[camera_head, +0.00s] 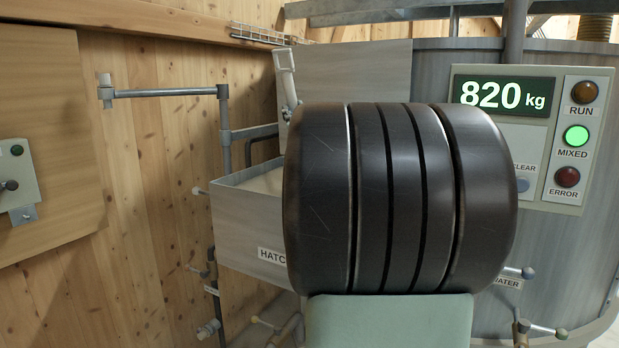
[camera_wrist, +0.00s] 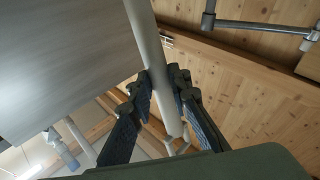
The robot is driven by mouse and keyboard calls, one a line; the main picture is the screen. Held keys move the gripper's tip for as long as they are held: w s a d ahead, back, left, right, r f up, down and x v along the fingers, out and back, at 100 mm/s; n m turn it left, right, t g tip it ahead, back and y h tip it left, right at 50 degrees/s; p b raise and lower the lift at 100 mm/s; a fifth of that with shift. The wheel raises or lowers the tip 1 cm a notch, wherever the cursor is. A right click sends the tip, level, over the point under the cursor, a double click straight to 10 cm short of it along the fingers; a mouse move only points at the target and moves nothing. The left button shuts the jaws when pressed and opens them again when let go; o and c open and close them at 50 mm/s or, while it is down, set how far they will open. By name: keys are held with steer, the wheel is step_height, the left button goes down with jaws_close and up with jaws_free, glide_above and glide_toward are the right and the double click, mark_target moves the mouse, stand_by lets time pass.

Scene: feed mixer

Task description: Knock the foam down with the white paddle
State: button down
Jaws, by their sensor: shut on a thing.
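My gripper (camera_wrist: 162,82) is shut on a long white pole (camera_wrist: 146,32) in the wrist view, with a dark finger on each side. The pole runs from the top edge down between the fingers, and small prongs or a frame show near its lower end. In the head view my gripper is hidden behind my dark arm link. A white tube (camera_head: 285,75) stands up tilted behind that link; I cannot tell whether it is part of the paddle. The grey hatch box (camera_head: 240,218) shows a pale beige surface inside (camera_head: 266,181); I cannot tell whether this is foam.
The mixer wall carries a panel (camera_head: 527,135) reading 820 kg, with the MIXED lamp (camera_head: 576,135) lit green. A grey pipe (camera_head: 165,92) juts out left of the box. Valves (camera_head: 550,331) stick out low at right. A wooden wall (camera_head: 150,180) closes the left.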

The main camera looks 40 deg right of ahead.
steer(key=s+d, duration=0.3)
steer(key=s, duration=0.4)
steer(key=w+a+b, duration=0.4)
steer(key=w, duration=0.6)
steer(key=shift+w+a, duration=0.25)
steer(key=shift+w, duration=0.1)
stand_by(2.9)
